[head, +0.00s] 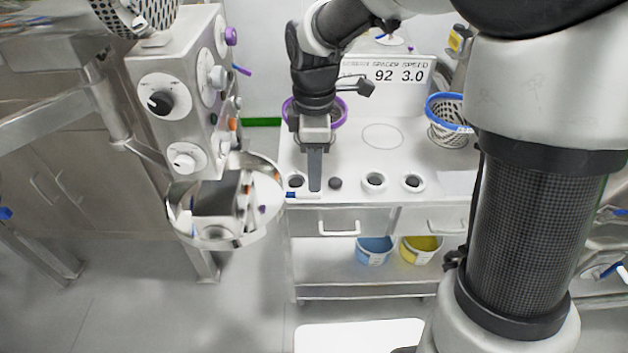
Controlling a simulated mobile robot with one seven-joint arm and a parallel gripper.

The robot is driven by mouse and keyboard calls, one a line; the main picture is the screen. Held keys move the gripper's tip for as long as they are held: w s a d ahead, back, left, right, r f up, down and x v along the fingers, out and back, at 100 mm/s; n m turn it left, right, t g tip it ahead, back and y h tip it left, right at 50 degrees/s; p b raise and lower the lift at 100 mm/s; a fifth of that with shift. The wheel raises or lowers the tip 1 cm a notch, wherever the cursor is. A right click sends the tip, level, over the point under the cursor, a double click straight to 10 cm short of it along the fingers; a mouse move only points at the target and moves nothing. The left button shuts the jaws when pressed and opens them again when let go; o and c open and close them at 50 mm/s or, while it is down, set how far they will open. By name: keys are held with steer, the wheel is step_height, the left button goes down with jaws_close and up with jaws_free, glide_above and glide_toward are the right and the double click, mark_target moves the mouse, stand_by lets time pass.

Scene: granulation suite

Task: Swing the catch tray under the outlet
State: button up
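The catch tray (186,228) is a round, shiny metal pan with a raised rim. It hangs beside the lower front of the steel machine housing (190,100), left of centre. Reflections of the machine show in it. The outlet cannot be made out clearly. My gripper (315,188) points down over the white bench, to the right of the tray and apart from it. Its finger shows edge-on, so I cannot tell whether it is open or shut. Nothing can be seen held in it.
The bench (350,150) carries a purple-rimmed sieve (344,112) behind my gripper, a blue-rimmed basket (446,125), several round knobs and a display panel (405,76). Blue (375,252) and yellow (420,250) buckets stand on the lower shelf. Floor is clear between machine and bench.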

step_height(320, 180, down, 5)
steer(key=shift+r, duration=0.1)
stand_by(0.3)
jaws_close()
